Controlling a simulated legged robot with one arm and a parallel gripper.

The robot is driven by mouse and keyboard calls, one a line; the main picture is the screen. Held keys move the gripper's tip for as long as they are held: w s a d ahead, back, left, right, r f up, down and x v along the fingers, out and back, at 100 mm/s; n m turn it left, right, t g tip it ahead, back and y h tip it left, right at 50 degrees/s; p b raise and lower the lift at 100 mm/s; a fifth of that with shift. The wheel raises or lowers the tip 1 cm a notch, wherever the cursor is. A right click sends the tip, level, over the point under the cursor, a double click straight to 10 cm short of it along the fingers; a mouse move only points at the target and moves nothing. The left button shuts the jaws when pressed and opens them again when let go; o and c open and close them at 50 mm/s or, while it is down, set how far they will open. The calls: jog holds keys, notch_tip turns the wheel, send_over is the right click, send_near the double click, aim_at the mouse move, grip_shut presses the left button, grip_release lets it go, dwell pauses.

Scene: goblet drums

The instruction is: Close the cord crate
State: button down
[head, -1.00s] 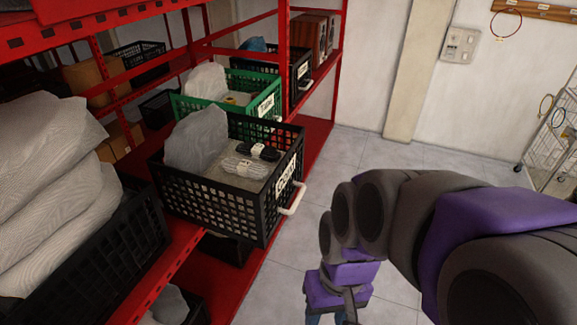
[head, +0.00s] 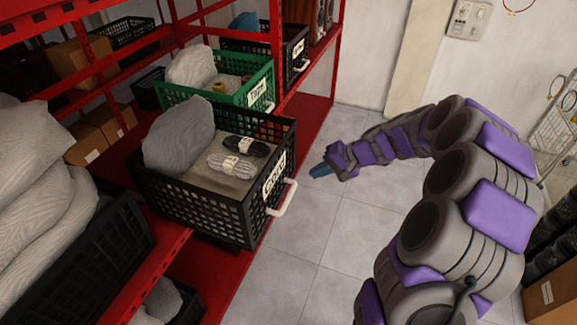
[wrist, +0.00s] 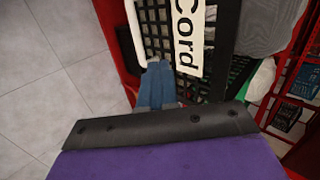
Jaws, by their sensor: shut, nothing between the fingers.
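The black cord crate (head: 200,205) sticks out from the red shelf toward the aisle. Its front carries a "Cord" label (head: 274,176) and a white handle (head: 284,198). Inside lie a black cord bundle (head: 246,146), a pale cord bundle (head: 232,165) and a grey bag (head: 178,138). My gripper (head: 319,170), with blue fingers, is shut and empty, out in front of the crate and right of the handle. In the wrist view the fingertips (wrist: 157,68) appear close to the white handle (wrist: 136,35) and the label (wrist: 188,35); whether they touch cannot be told.
A green "Tape" crate (head: 262,93) and another black crate (head: 297,50) stand behind on the same shelf (head: 312,112). A black crate with pale sacks (head: 115,250) is at the near left. The tiled floor (head: 340,220) in the aisle is clear. A wire cart (head: 560,118) stands at right.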

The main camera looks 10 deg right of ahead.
aim_at(209, 153)
jog(key=shift+m+t, duration=0.4)
jog(key=w+a+f, duration=0.2)
jog(key=w+a+f+b, duration=0.1)
jog(key=w+a+f, duration=0.1)
jog(key=w+f, duration=0.1)
jog(key=w+a+f+b, duration=0.1)
jog(key=w+a+f, duration=0.1)
jog(key=w+f, duration=0.1)
jog(key=shift+w+a, duration=0.2)
jog(key=shift+a, duration=0.4)
jog(key=shift+w+d, duration=0.1)
jog(key=shift+d, duration=0.15)
jog(key=w+a+p, duration=0.1)
jog(key=w+a, duration=0.4)
jog(key=a, duration=0.2)
jog(key=w+a+p, duration=0.2)
jog(key=w+a, duration=0.3)
jog(key=a, duration=0.2)
jog(key=w+a+p, duration=0.1)
jog(key=w+a, duration=0.5)
jog(key=a, duration=0.2)
jog(key=shift+a+p, duration=0.1)
jog(key=shift+p, duration=0.2)
jog(key=shift+a+r, duration=0.1)
jog(key=shift+r, duration=0.2)
